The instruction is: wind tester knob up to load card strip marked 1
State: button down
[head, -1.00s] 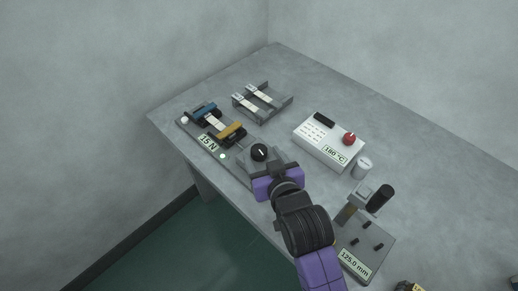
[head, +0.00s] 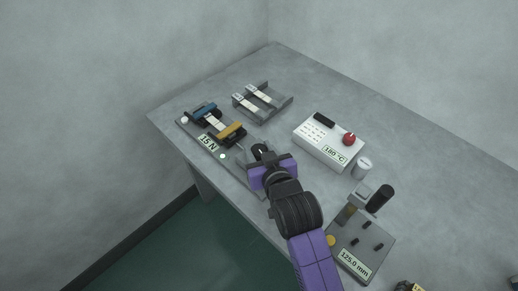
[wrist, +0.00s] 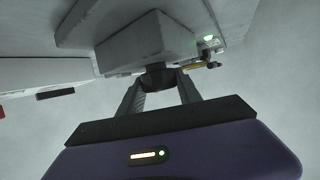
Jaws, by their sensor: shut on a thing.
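The tester (head: 238,164) is a long grey device along the table's left edge, with a blue clamp (head: 205,110) and a yellow clamp (head: 231,131). A pale strip (head: 216,122) spans between the clamps. Its display (head: 208,143) reads 15 N. The black knob (head: 258,149) is at its near end, partly hidden by my gripper. My gripper (head: 262,159) is shut on the knob; the wrist view also shows the dark knob (wrist: 157,77) between the two fingers. The load card is not clearly identifiable.
A grey rack (head: 264,101) with pale strips stands behind the tester. A white box (head: 329,140) with a red knob reads 180 °C. A small white cylinder (head: 363,168) and a grey gauge (head: 367,247) reading 125.0 mm stand to the right.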

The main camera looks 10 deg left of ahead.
jog(key=shift+m+t+h, duration=0.3)
jog(key=shift+m+h, duration=0.2)
jog(key=shift+a+m+h+b, duration=0.1)
jog(key=shift+m+h+b, duration=0.2)
jog(key=shift+m+h, duration=0.25)
jog(key=m+h+b, duration=0.3)
jog(key=shift+f+t+h, duration=0.25)
jog(key=shift+t+h, duration=0.1)
jog(key=shift+t, duration=0.05)
jog(key=m+h+b, duration=0.2)
jog(key=h+b, duration=0.1)
jog(key=shift+m, duration=0.35)
jog(key=m+g+h+b, duration=0.1)
jog(key=m+h+b, duration=0.1)
jog(key=m+g+h+b, duration=0.1)
jog(key=h+b, duration=0.1)
jog(key=shift+r+m, duration=0.2)
jog(key=shift+m, duration=0.2)
jog(key=shift+g, duration=0.4)
jog(key=c, duration=0.8)
grip_release()
